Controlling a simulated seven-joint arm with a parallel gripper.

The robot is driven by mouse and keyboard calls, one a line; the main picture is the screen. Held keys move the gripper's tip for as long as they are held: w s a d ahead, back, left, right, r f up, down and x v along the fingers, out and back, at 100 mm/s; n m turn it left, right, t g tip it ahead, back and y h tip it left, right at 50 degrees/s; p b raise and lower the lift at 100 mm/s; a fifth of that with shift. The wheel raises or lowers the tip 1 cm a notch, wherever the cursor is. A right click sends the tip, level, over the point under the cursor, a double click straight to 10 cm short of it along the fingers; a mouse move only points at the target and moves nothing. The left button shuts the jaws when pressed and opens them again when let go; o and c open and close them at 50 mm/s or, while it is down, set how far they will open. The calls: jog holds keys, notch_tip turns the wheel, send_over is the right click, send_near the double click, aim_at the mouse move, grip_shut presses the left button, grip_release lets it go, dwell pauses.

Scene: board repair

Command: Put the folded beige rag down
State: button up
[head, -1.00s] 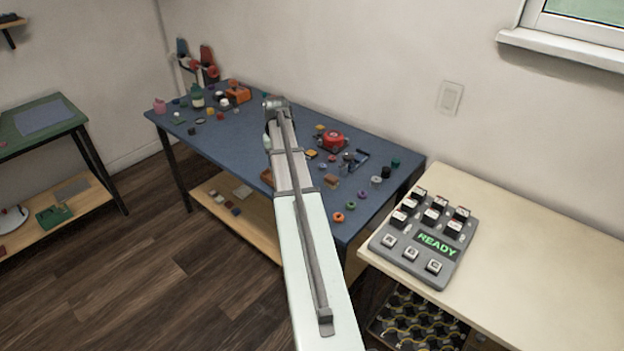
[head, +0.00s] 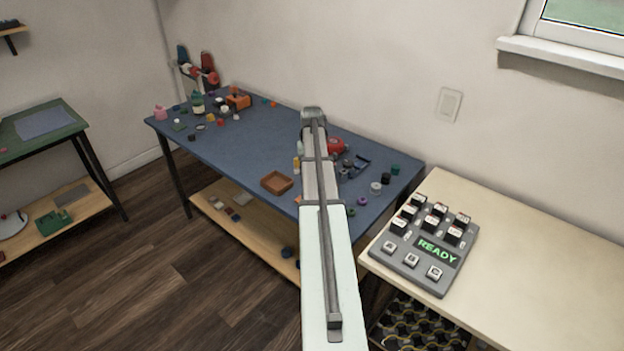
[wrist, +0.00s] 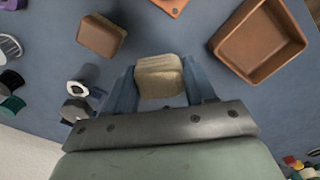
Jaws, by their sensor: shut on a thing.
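The folded beige rag (wrist: 160,78) is between the two blue fingers of my gripper (wrist: 162,88) in the wrist view. My gripper is shut on it, with the blue table (wrist: 200,35) below. How high the rag is above the table I cannot tell. In the head view my own arm hides the gripper and the rag; it reaches over the blue table (head: 240,160).
A brown tray (wrist: 262,38) lies to the right in the wrist view and shows in the head view (head: 277,182). A brown block (wrist: 101,37) lies to the left. Several small parts crowd the left edge. Bare table shows between block and tray.

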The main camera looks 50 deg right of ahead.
jog(key=shift+f, duration=2.15)
jog(key=shift+f, duration=0.1)
jog(key=o, duration=1.1)
notch_tip(320, 180, up, 12)
jog(key=shift+r, duration=0.15)
jog(key=shift+w, duration=0.1)
